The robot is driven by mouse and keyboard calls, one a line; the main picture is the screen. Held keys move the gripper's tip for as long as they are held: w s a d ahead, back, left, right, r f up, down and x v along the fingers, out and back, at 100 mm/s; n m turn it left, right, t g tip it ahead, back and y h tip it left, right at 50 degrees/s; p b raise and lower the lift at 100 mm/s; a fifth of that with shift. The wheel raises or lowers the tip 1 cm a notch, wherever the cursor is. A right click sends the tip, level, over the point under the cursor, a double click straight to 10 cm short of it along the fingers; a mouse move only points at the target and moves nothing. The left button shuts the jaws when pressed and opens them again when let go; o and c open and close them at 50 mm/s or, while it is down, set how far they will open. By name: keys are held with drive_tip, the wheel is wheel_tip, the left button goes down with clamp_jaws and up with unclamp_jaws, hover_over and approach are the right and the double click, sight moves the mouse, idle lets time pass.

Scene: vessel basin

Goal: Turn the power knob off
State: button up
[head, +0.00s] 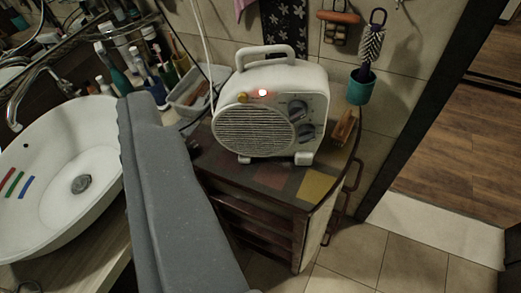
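A white portable heater (269,108) with a top handle and a round front grille stands on a dark wooden cabinet. Two dark dials show on the right of its front: an upper knob (298,110) and a lower knob (306,133). I cannot tell from the markings which knob is the power knob. A long grey link of my arm reaches up the picture left of the heater, apart from its front. My gripper's fingers do not show.
The cabinet (262,180) has a coloured patchwork top and side handles. A white basin (50,215) stands left, with bottles and a grey tray (193,95) behind. A teal cup with a brush (361,87) hangs right of the heater. Tiled floor (345,250) is clear at front right.

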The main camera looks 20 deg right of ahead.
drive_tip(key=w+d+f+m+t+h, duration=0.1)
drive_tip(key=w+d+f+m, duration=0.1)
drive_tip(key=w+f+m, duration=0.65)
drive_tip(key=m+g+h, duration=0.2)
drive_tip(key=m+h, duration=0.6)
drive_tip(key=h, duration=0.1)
approach(307, 142)
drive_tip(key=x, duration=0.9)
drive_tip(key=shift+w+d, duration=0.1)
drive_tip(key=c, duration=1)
